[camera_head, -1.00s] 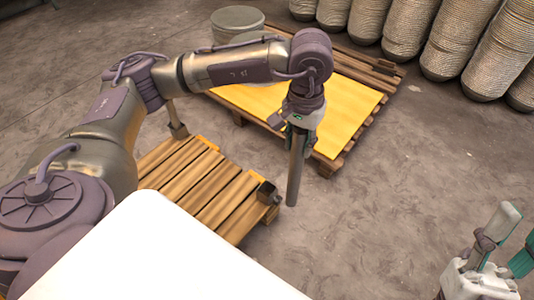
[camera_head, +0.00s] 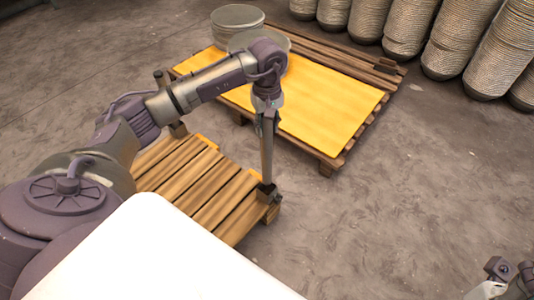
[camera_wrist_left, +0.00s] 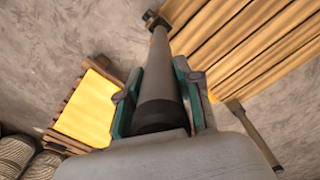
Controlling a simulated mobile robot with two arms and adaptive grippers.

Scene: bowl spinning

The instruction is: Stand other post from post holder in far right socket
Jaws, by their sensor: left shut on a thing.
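My left gripper (camera_head: 266,108) is shut on the upper part of a grey post (camera_head: 267,155), which hangs nearly upright. The post's lower end meets a dark socket (camera_head: 267,192) at the right corner of the near wooden pallet (camera_head: 205,190). The wrist view shows the post (camera_wrist_left: 160,75) running from the jaws to that socket (camera_wrist_left: 155,20); I cannot tell how deep it sits. Another post (camera_head: 160,79) stands at the pallet's far side in a socket (camera_head: 177,130), partly hidden by my arm. My right gripper (camera_head: 510,275) shows only partly at the bottom right; its jaw state is unclear.
A second pallet with a yellow sheet (camera_head: 320,105) lies behind, carrying round grey stacked items (camera_head: 238,22) at its far left. Tall stacks of bowls (camera_head: 415,30) line the back right. The concrete floor (camera_head: 400,190) at the right is clear.

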